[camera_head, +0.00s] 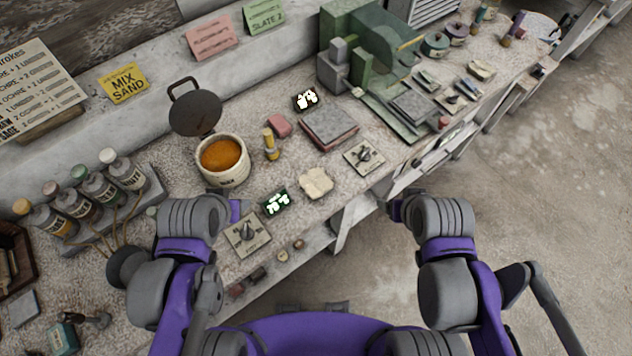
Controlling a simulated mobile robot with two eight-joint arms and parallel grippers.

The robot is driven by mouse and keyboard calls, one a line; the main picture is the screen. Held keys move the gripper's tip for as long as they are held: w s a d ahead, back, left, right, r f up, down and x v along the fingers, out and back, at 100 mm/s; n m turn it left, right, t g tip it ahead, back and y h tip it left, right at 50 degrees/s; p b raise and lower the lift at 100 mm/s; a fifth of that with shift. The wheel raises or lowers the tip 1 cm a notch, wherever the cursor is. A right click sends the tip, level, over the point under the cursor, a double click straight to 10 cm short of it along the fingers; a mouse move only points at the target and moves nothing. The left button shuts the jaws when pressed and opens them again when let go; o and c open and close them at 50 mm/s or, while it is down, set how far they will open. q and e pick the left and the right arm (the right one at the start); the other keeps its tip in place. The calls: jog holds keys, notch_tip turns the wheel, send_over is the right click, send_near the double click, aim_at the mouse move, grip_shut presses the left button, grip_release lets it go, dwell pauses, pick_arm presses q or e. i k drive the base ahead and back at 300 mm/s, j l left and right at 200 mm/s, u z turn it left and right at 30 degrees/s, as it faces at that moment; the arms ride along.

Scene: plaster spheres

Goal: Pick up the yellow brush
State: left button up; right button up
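A small upright object with a yellow top, a dark band and a yellowish lower end, which looks like the yellow brush (271,146), stands on the speckled workbench just right of the pot of orange material. My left gripper (237,211) is at the bench's front edge, below and left of the brush and apart from it. My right gripper (396,211) is off the bench's front edge, far to the right of the brush. Both grippers are seen mostly from behind, so their finger openings are hidden. Nothing shows held in either.
The cream pot (223,177) with its dark lid (195,112) raised stands close left of the brush. A pink block (280,126) lies close right. A grey-red slab (328,127), a pale lump (315,183) and a green display (276,202) are nearby. Several bottles (101,188) stand at left.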

aim_at(271, 151)
jog(key=i+l+u, duration=0.1)
jog(key=l, duration=0.35)
jog(key=i+l+u, duration=0.1)
jog(key=l, duration=0.35)
jog(key=i+l, duration=0.15)
jog(key=l, duration=0.35)
jog(key=j+u, duration=0.05)
